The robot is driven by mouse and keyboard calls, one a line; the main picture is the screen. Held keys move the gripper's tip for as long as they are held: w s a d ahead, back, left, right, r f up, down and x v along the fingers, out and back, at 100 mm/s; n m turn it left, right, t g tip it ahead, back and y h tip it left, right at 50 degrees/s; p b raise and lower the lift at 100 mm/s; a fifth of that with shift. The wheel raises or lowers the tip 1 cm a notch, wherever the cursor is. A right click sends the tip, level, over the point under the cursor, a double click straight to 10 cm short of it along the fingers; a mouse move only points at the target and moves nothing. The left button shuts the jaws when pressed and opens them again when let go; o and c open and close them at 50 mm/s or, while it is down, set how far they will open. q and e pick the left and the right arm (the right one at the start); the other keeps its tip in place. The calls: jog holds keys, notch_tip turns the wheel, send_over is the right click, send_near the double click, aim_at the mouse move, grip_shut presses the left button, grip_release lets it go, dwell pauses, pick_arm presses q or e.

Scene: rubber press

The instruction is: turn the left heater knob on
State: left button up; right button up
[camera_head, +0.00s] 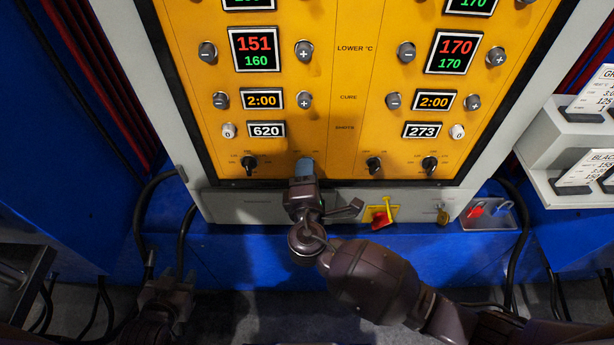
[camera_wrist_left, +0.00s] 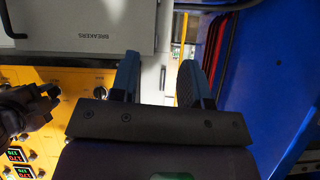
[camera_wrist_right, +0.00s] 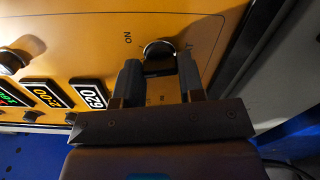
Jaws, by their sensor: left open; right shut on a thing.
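The left heater knob is mostly hidden behind my right gripper (camera_head: 304,170), in the lower row of the yellow panel (camera_head: 340,100). In the right wrist view the knob (camera_wrist_right: 158,50) sits between the two fingertips, with an ON label beside it. My right gripper (camera_wrist_right: 158,78) is shut on this knob. The knob's exact angle is hard to read. My left gripper (camera_head: 165,290) is low at the left, dark and away from the panel. In the left wrist view its fingers (camera_wrist_left: 158,75) are apart with nothing between them.
Other dark knobs sit in the same row: one at left (camera_head: 249,163), two at right (camera_head: 374,165). Below are a red-and-yellow switch (camera_head: 380,216) and a small tray (camera_head: 490,215). Black cables (camera_head: 150,200) hang at left. A breakers box (camera_wrist_left: 85,25) shows in the left wrist view.

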jog(key=shift+f+m+b, duration=0.1)
jog(key=shift+m+b, duration=3.1)
jog(key=shift+m, duration=0.3)
pick_arm(q)
notch_tip(320, 180, down, 7)
jog(key=shift+d+f, duration=0.15)
jog(key=shift+d, duration=0.05)
jog(key=shift+s+f, duration=0.1)
jog(key=shift+s, duration=0.1)
jog(key=shift+g, duration=0.3)
pick_arm(e)
jog(key=o, duration=0.9)
jog(key=shift+o, duration=0.2)
jog(key=shift+s, duration=0.1)
pick_arm(q)
jog(key=shift+f, duration=0.2)
pick_arm(e)
jog(key=s, duration=1)
jog(key=shift+s, duration=0.35)
